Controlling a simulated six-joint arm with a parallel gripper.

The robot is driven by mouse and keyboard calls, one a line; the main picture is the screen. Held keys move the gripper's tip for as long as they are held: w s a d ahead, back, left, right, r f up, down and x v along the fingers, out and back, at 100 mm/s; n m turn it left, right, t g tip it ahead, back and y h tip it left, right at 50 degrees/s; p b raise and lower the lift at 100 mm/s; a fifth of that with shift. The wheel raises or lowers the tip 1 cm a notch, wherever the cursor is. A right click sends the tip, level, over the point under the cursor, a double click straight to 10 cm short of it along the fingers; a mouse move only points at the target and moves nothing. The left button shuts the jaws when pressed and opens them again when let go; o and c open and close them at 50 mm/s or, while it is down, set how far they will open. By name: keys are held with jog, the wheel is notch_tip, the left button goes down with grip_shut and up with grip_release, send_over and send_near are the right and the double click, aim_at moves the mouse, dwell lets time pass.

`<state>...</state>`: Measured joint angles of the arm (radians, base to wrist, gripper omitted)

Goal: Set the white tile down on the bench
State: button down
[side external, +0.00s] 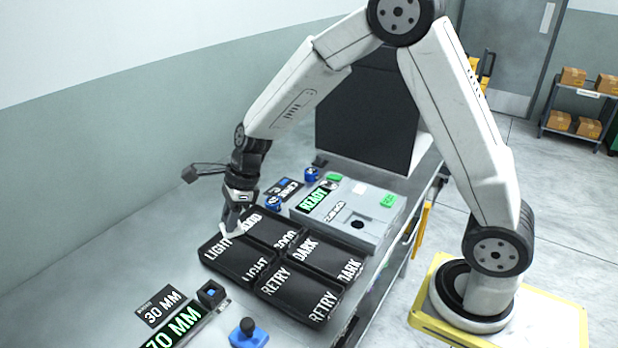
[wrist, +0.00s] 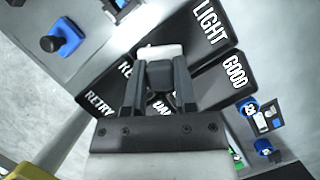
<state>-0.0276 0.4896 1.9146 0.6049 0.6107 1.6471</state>
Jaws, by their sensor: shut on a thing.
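My gripper (side external: 232,226) is shut on a white tile (side external: 231,231), held near the LIGHT and GOOD trays in the side external view. In the wrist view, the white tile (wrist: 160,52) shows just beyond the fingers of my gripper (wrist: 160,75). The black LIGHT tray (side external: 236,264) is just below the tile. I cannot tell whether the tile touches a tray. The grey bench (side external: 110,285) spreads out to the left of the trays.
Black trays marked GOOD (side external: 268,226), DARK (side external: 325,262) and RETRY (side external: 298,300) sit close together. A grey machine (side external: 372,212) with a READY display stands behind them. A blue block with a black knob (side external: 249,334) and a 30 MM sign (side external: 160,306) are in front. Bench at left is clear.

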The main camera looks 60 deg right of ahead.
jog(key=s+d+m+t+h, duration=0.1)
jog(key=s+d+m, duration=0.2)
jog(key=d, duration=0.9)
jog(key=s+d+m+t+h, duration=0.1)
jog(key=s+d+m, duration=0.25)
jog(key=d, duration=0.85)
jog(key=s+d+m+h, duration=0.2)
jog(key=s+d+m, duration=0.3)
jog(key=s+d, duration=0.9)
jog(key=shift+s+d+r, duration=0.15)
jog(key=shift+s+d, duration=0.15)
jog(key=shift+s, duration=0.6)
jog(key=shift+m, duration=0.25)
jog(key=w+d+f, duration=0.8)
jog(key=w, duration=0.1)
jog(key=shift+d, duration=0.1)
jog(key=shift+w+d+f, duration=0.45)
jog(key=shift+w+f, duration=0.05)
jog(key=shift+f, duration=0.2)
